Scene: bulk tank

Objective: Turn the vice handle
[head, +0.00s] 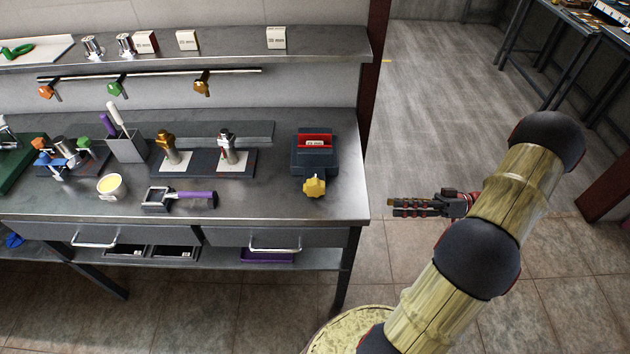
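The vice (316,152) is a dark block with red jaws near the right end of the metal bench. A small white labelled piece sits between its jaws. Its handle (314,187) is a yellow lobed knob on the front side, facing the bench's front edge. My gripper (398,207) is to the right of the vice, beyond the bench's right end and over the floor. It points left toward the bench, apart from the handle. Its fingers look slim and dark with red parts. I cannot tell from this view whether they are open or shut.
The bench top (342,208) is bare around the handle. A purple-handled tool (195,197) and a cup with yellow contents (111,186) lie to the left. A shelf (330,47) runs above the back. A dark red post (375,60) stands behind the bench's right end.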

